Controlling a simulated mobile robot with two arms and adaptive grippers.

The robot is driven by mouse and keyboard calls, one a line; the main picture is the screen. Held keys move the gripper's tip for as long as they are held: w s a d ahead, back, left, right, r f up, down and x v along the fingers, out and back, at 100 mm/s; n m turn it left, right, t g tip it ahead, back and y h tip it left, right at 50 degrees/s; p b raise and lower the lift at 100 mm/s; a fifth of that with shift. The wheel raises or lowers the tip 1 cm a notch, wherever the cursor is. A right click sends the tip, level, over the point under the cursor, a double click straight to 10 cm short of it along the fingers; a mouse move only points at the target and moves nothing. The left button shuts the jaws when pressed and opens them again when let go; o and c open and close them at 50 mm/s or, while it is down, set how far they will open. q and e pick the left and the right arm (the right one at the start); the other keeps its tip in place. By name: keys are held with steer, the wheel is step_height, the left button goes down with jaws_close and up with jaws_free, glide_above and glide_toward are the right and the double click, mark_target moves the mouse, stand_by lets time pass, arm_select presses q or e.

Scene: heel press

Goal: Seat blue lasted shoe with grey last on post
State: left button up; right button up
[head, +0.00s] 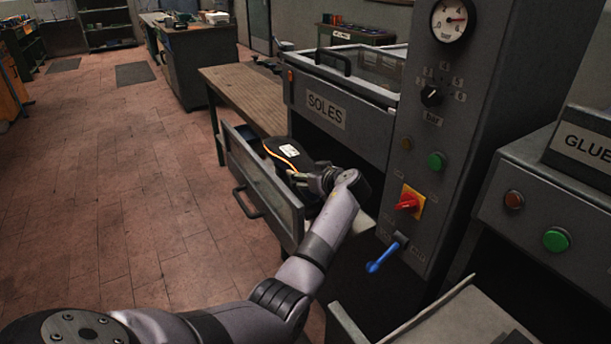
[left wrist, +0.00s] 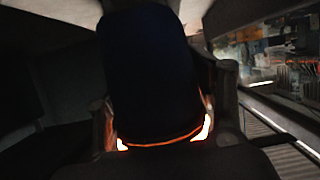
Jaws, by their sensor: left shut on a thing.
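My left gripper (head: 312,181) reaches into an open, handled compartment below the SOLES unit and is shut on a dark shoe-like thing (head: 284,149). This thing has a white label on top and an orange line along its edge. In the left wrist view the held thing (left wrist: 150,75) looks very dark blue, with an orange line near its lower end, between the fingers (left wrist: 165,130). The grey last cannot be told apart. I cannot make out the post. My right gripper is not in view.
The open compartment's front panel (head: 262,190) has a handle and stands close to my left arm. A machine column (head: 455,110) with gauge, red switch and blue lever (head: 383,258) rises to the right. A wooden bench (head: 245,95) is behind. The brick-coloured floor (head: 120,200) at left is clear.

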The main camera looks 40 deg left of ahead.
arm_select(q)
steer(key=shift+f, duration=0.15)
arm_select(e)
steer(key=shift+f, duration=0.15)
arm_select(q)
steer(key=o, duration=2)
steer(key=shift+f, duration=0.1)
steer(key=shift+c, duration=0.2)
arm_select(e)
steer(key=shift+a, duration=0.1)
arm_select(q)
steer(key=shift+s+f, duration=0.1)
steer(key=shift+f, duration=0.1)
steer(key=shift+d, duration=0.1)
steer(key=v, duration=0.7)
steer(key=shift+d+r, duration=0.25)
steer(key=shift+r, duration=0.15)
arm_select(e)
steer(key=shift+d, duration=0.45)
arm_select(q)
steer(key=shift+s, duration=0.1)
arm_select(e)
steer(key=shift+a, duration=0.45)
